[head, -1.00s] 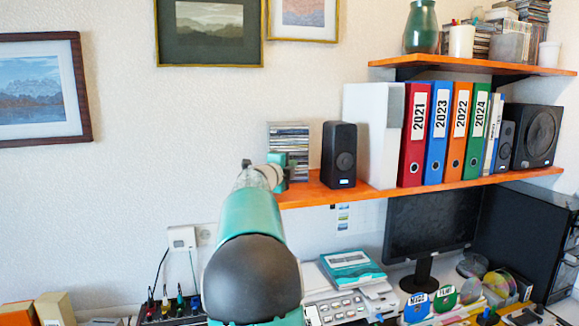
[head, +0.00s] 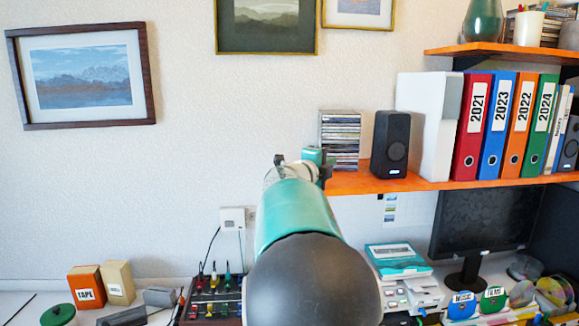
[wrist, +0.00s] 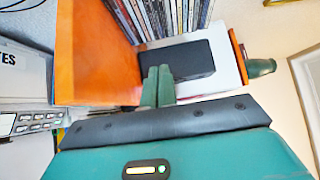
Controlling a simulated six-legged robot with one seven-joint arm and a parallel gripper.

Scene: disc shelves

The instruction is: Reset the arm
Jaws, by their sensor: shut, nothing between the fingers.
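My teal arm reaches forward in the head view, with my gripper (head: 318,168) at its far end by the left end of the orange shelf (head: 425,184). In the wrist view my gripper (wrist: 158,75) shows two green fingers side by side, closed together with nothing between them. The shelf (wrist: 90,55) shows at the left of the wrist view. A stack of disc cases (head: 341,140) stands on the shelf just right of my gripper. I cannot tell whether the gripper touches anything.
A black speaker (head: 391,144) and several binders (head: 472,128) stand along the shelf. A monitor (head: 482,220) and a teal box (head: 397,259) are on the desk below. A framed picture (head: 85,75) hangs at left.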

